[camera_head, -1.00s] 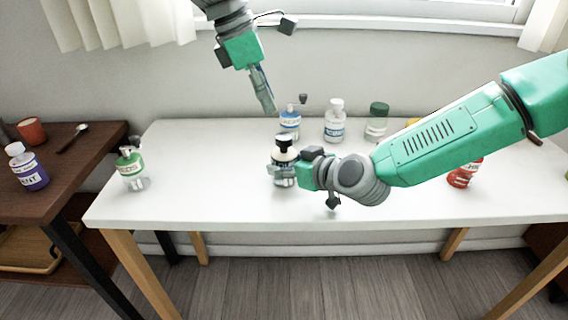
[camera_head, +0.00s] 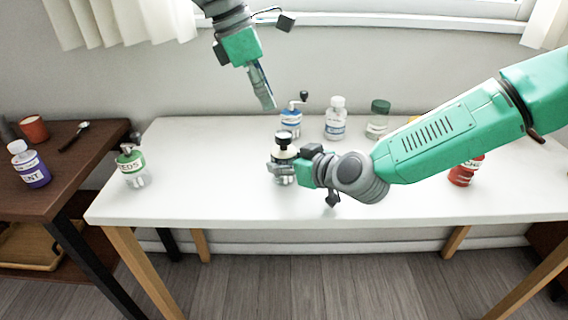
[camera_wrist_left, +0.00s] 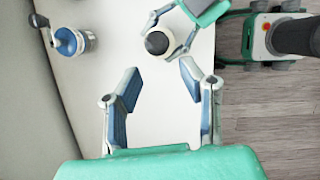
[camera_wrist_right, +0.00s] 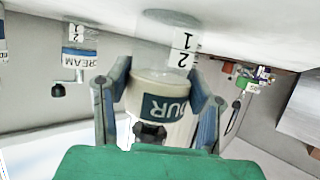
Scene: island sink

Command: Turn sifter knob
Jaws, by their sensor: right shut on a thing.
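The sifter is a clear jar with a cream upper part and a black knob on top (camera_head: 284,149). It stands upright on the white table. Its label, ending in "OUR", shows in the right wrist view (camera_wrist_right: 160,106). My right gripper (camera_head: 284,168) is shut on the sifter's body from the right, with one finger on each side. My left gripper (camera_head: 266,102) is above and behind the sifter, pointing down, apart from it. In the left wrist view its fingers (camera_wrist_left: 161,71) are spread and empty, with the black knob (camera_wrist_left: 159,42) beyond them.
A blue-labelled crank jar (camera_head: 291,122) stands just behind the sifter. A white-capped jar (camera_head: 335,120) and a green-lidded jar (camera_head: 377,120) stand farther right. The white table's (camera_head: 210,195) front left is clear.

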